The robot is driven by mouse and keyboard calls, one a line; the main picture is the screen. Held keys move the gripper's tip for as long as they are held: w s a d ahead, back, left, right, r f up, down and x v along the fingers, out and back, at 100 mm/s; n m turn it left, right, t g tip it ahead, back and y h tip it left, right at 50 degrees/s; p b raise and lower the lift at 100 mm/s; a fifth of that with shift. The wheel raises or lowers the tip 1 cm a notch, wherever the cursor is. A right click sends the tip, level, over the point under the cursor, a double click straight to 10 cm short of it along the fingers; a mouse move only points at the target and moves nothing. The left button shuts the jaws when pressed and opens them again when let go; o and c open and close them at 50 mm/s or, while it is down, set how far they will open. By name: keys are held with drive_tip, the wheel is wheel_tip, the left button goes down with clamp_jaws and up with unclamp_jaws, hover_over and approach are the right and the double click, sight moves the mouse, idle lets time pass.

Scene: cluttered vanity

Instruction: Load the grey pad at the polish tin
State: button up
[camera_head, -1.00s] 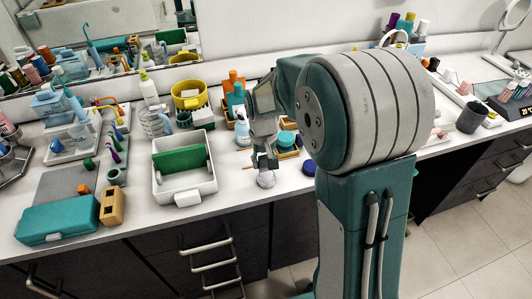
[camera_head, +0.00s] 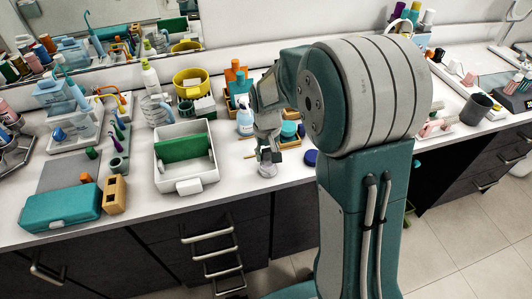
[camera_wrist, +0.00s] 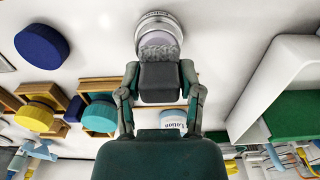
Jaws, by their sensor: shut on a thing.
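My gripper (camera_wrist: 160,82) is shut on the grey pad (camera_wrist: 159,52), a dark grey block with a rough light-grey face. The pad's face overlaps the near part of the open polish tin (camera_wrist: 158,17) in the wrist view; I cannot tell how firmly it touches. The tin is round with a silver rim and pale lilac contents, partly hidden by the pad. In the head view, my gripper (camera_head: 269,153) points down over the tin (camera_head: 267,171), which stands near the counter's front edge. The pad is hard to make out there.
A white tray (camera_head: 186,187) with a green panel stands left of the tin. A dark blue round lid (camera_head: 311,158) lies to the right. Wooden holders with a teal jar (camera_wrist: 100,116) and a yellow jar (camera_wrist: 35,116) stand behind, near a lotion container (camera_wrist: 172,118).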

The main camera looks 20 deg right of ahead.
sight(267, 149)
drive_tip(key=shift+d+f, duration=0.15)
drive_tip(key=shift+f, duration=0.15)
drive_tip(key=shift+f, duration=0.4)
idle(1.5)
drive_tip(key=shift+r, duration=3.55)
